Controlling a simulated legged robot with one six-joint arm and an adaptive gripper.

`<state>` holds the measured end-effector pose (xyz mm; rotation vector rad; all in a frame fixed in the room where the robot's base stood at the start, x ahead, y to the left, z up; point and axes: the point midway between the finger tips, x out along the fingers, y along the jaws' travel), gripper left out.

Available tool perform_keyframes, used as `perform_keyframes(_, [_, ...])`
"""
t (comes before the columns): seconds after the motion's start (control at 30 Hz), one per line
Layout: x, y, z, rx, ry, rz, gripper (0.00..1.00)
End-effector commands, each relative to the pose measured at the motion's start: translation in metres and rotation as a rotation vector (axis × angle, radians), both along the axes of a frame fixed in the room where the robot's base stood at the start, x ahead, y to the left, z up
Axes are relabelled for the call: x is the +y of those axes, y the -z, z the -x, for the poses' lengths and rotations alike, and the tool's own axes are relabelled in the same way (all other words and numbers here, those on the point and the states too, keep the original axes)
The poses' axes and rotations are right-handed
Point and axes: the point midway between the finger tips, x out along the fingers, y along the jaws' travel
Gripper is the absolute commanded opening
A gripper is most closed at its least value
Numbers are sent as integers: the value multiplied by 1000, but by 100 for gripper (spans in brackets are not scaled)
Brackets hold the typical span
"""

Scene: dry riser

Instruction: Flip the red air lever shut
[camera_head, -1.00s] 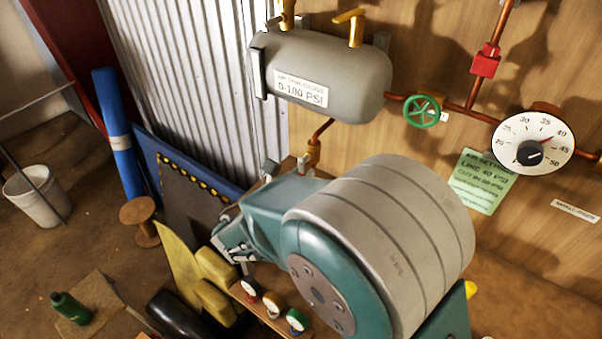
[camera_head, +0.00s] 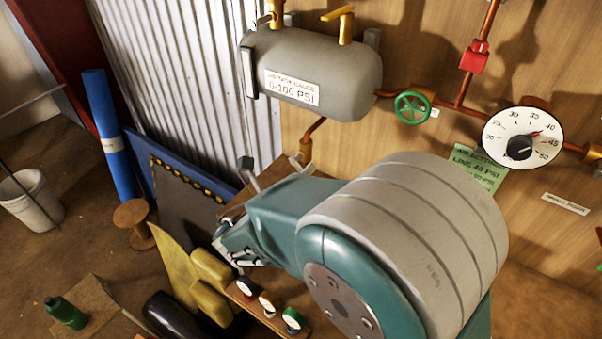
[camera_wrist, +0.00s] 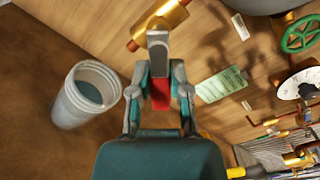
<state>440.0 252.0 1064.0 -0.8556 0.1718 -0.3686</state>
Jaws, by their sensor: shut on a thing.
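In the wrist view, my gripper (camera_wrist: 160,82) is shut on the red lever (camera_wrist: 160,98), whose red part shows between the two grey fingers. A grey piece stands just beyond the fingertips, below a brass fitting (camera_wrist: 170,14) on the wooden wall. The fingers and the palm hide part of the lever, and its exact angle is hard to tell. In the head view, my large grey and teal arm covers the middle and lower right, and the red lever cannot be made out there.
A grey tank (camera_head: 320,70) with copper pipes, a green handwheel (camera_head: 412,107) and a round gauge (camera_head: 522,137) are on the wall. A white bucket (camera_head: 30,203) and a blue roll (camera_head: 108,140) stand left. Small gauges (camera_head: 267,303) sit on a low board.

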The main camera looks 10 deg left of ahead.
Motion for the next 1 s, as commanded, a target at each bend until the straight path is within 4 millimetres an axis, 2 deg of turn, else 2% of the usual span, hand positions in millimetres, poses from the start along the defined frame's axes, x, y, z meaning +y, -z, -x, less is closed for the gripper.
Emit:
perform_keyframes(0.5, [-3, -15, 1, 173, -8, 429, 0])
perform_keyframes(1.0, [-4, -20, 2, 264, -10, 646, 0])
